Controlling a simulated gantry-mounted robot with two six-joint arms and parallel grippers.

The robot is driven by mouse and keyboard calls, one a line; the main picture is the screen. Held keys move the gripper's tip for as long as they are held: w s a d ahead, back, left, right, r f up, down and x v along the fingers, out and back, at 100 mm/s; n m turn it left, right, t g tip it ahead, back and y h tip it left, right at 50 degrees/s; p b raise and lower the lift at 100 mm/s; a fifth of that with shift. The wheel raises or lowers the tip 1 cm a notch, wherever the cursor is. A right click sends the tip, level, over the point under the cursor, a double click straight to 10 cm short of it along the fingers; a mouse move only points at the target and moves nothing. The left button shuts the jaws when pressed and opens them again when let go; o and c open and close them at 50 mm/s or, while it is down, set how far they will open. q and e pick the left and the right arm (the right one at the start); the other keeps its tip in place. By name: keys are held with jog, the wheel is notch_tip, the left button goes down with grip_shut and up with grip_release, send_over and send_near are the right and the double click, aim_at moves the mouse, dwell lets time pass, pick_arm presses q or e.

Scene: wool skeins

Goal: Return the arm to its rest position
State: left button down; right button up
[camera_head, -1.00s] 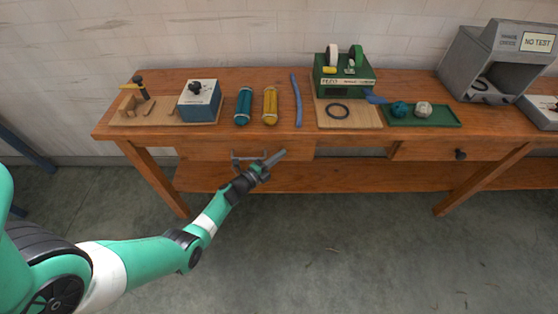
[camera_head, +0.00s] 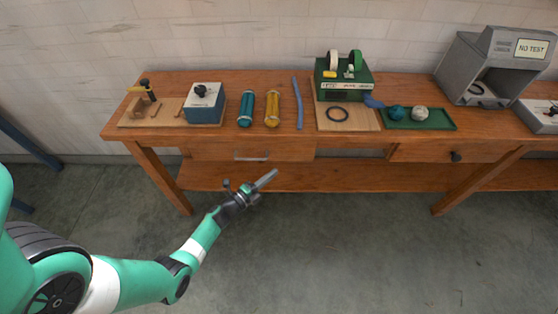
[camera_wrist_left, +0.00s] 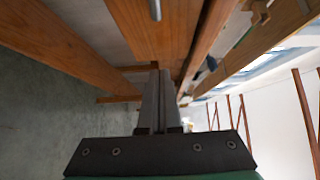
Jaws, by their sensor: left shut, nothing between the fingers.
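My left gripper (camera_head: 268,178) is shut and empty, in front of the workbench and below its top. In the left wrist view its fingers (camera_wrist_left: 158,100) are together in the middle, with nothing between them. My left arm (camera_head: 195,245) reaches up from the lower left corner over the floor. The gripper appears apart from the drawer with the bar handle (camera_head: 251,157) behind it. My right gripper is not in view.
The wooden workbench (camera_head: 230,92) holds a blue box (camera_head: 205,108), teal (camera_head: 246,108) and yellow (camera_head: 272,108) skeins, a blue strip (camera_head: 298,105), a green machine (camera_head: 343,80), a green tray (camera_head: 440,124) with two balls, and a grey booth (camera_head: 490,65). The floor (camera_head: 330,255) in front is clear.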

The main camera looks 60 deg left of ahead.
pick_arm(q)
jog(key=v, duration=0.3)
jog(key=p+v, duration=0.1)
jog(key=shift+s+a+r, duration=0.1)
jog(key=shift+s+a, duration=0.05)
jog(key=shift+s, duration=0.25)
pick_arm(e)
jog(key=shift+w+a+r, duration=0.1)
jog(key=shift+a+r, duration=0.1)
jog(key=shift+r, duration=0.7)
